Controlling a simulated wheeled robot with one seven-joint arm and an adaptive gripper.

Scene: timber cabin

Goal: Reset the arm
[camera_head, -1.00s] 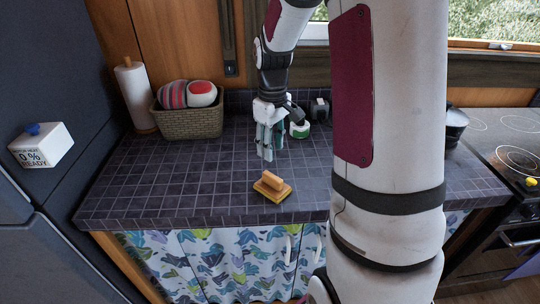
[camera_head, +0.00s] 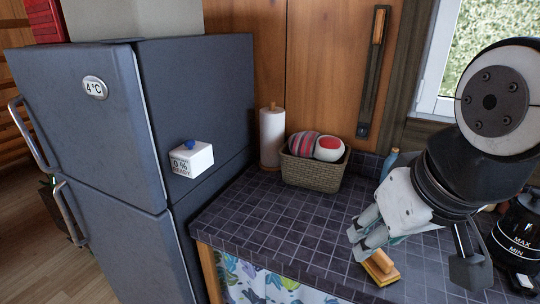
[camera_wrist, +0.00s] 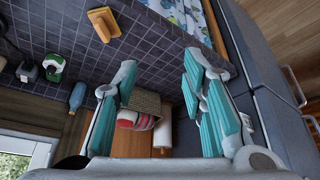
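My gripper (camera_head: 368,232) is at the right in the head view, above the dark tiled counter and close to the brush in the picture. In the wrist view its two teal-padded fingers (camera_wrist: 160,88) are spread wide with nothing between the pads. My arm covers part of the right side of the head view. The yellow-and-tan brush (camera_head: 381,267) lies on the counter near its front edge; it also shows at the top of the wrist view (camera_wrist: 103,24).
A wicker basket (camera_head: 313,175) with striped and red-white items stands against the wall beside a paper towel roll (camera_head: 272,137). A dark fridge (camera_head: 90,130) with a white box (camera_head: 191,159) on its side is at left. A kettle (camera_head: 519,235) is at far right. The left counter is clear.

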